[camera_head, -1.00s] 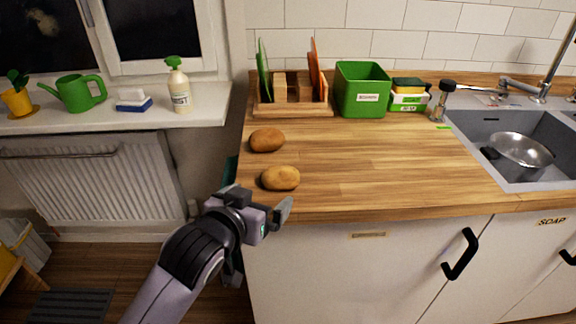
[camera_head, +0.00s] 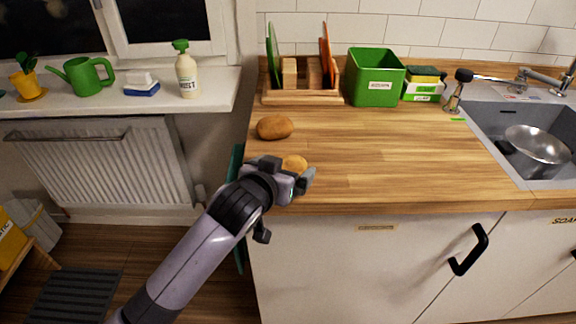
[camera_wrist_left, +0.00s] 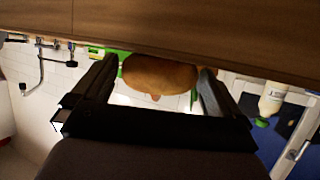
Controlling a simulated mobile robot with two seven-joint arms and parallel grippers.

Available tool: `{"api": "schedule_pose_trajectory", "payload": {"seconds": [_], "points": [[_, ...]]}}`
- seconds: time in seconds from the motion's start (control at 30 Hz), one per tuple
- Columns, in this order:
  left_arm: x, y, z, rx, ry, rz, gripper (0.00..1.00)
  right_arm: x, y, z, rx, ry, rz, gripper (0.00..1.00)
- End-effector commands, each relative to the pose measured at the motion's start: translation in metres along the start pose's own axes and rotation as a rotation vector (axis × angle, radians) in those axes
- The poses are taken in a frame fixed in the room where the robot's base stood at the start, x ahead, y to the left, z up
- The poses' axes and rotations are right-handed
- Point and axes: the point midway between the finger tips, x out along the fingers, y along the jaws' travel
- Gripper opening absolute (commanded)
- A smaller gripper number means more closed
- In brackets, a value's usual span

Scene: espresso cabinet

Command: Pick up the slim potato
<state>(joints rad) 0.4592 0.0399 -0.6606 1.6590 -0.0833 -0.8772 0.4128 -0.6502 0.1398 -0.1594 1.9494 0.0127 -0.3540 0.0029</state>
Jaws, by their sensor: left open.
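Two brown potatoes lie on the wooden counter near its left end. The back potato (camera_head: 274,127) is darker and in full view. The front potato (camera_head: 294,163) is lighter and partly hidden by my left gripper (camera_head: 302,181). I cannot tell surely which is the slim one. My left gripper is at the counter's front edge, in front of the front potato, open and empty. In the left wrist view, which is upside down, a potato (camera_wrist_left: 160,74) shows between and beyond the two spread fingers. I see no clear contact. The right gripper is not in view.
The wooden counter (camera_head: 400,160) is clear to the right of the potatoes.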

Motion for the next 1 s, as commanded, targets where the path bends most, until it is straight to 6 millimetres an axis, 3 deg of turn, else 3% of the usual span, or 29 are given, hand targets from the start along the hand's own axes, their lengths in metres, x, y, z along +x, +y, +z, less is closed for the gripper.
{"api": "schedule_pose_trajectory", "payload": {"seconds": [0.3, 0.43, 0.47, 0.77, 1.0], "points": [[0.003, 0.000, 0.000, 0.000, 0.001, 0.001, 1.00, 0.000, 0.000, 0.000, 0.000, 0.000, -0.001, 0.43], [0.003, 0.000, 0.000, 0.000, 0.001, 0.001, 0.58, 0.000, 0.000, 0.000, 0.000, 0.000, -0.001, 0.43], [0.003, 0.000, 0.000, 0.000, 0.001, 0.001, 0.54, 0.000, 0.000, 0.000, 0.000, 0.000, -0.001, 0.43], [0.002, 0.000, -0.002, 0.000, 0.002, 0.001, 0.54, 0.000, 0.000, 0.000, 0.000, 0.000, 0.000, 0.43], [-0.006, 0.001, -0.024, 0.000, 0.007, 0.001, 0.54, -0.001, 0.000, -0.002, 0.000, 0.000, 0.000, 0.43]]}}
